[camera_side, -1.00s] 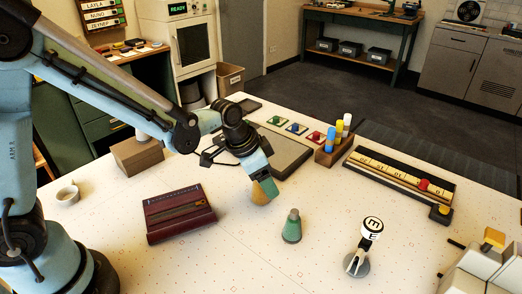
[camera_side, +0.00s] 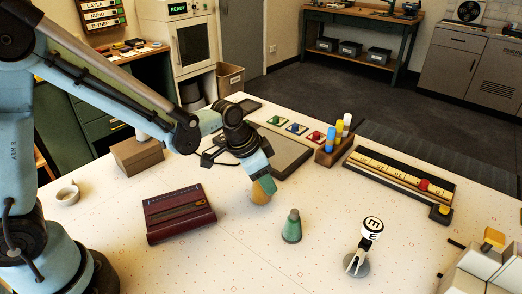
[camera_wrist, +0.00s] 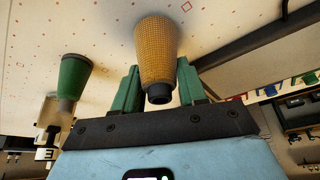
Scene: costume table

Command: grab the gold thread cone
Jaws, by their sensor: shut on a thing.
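The gold thread cone (camera_wrist: 157,52) is between the two green fingers of my gripper (camera_wrist: 160,88) in the wrist view, with its dark narrow tip towards the palm. In the side view the gold cone (camera_side: 260,194) shows below my gripper (camera_side: 265,183), at the table's middle. My gripper is shut on it. Whether the cone's base touches the table is hard to tell. A green thread cone (camera_side: 291,226) stands upright on the table to the right and nearer the camera; it also shows at the left in the wrist view (camera_wrist: 74,76).
A maroon case (camera_side: 179,214) lies left of my gripper. A grey mat (camera_side: 283,153) lies behind it. A rack of coloured cylinders (camera_side: 333,150) and a long ruler-like board (camera_side: 400,177) are to the right. A round-headed stand (camera_side: 357,264) is at front right. The front table is clear.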

